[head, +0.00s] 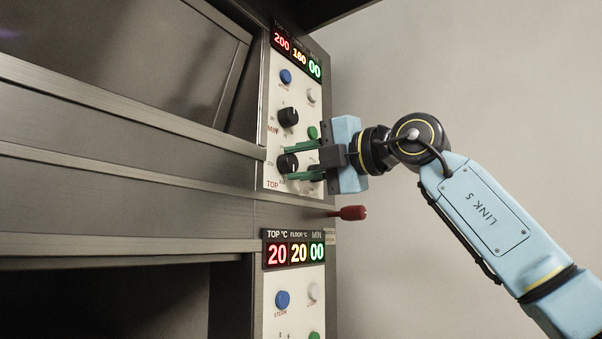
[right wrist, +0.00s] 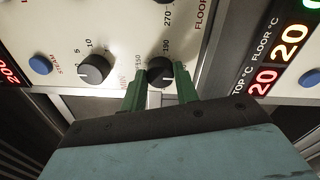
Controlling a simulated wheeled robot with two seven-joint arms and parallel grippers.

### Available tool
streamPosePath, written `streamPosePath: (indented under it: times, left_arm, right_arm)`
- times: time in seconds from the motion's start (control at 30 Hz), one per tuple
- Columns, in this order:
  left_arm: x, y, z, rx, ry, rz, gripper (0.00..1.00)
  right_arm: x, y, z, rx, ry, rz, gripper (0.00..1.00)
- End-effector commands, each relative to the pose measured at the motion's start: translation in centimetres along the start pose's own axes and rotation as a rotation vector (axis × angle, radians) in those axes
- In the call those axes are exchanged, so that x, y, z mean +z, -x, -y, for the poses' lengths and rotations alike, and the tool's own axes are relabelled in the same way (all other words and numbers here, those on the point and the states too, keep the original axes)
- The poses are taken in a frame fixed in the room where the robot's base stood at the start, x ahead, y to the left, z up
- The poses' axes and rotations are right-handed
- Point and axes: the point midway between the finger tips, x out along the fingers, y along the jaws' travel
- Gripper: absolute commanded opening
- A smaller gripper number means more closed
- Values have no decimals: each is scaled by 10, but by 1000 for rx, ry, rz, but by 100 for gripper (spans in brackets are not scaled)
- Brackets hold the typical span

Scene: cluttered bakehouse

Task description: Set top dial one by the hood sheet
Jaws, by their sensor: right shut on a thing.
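The black top dial (head: 287,163) is on the white upper oven panel (head: 271,105), just above the red TOP label. My right gripper (head: 296,161) is shut on this dial, with one green finger above it and one below. In the right wrist view the dial (right wrist: 160,70) sits between the green fingers, with numbers printed around it. Its exact setting is hard to read. The upper display (head: 298,55) reads 200, 160 and 00. No hood sheet can be made out. My left gripper is not in view.
A second black dial (head: 288,117) is just above the gripped one, with a blue button (head: 286,76) higher up. A red-ended handle (head: 349,213) sticks out below my gripper. The lower display (head: 294,254) reads 20, 20 and 00. Open space lies right of the oven.

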Motion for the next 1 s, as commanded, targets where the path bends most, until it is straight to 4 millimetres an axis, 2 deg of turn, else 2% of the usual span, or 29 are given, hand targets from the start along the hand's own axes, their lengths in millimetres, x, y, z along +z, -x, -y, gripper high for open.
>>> streamPosePath:
  times: [0.1,0.4,1.0]
  left_arm:
    - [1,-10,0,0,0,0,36]
    - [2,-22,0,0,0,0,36]
    - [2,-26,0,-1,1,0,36]
  right_arm:
    - [0,1,1,6,-94,7,7]
    - [0,1,0,8,-272,13,7]
    - [1,1,-1,8,-352,16,7]
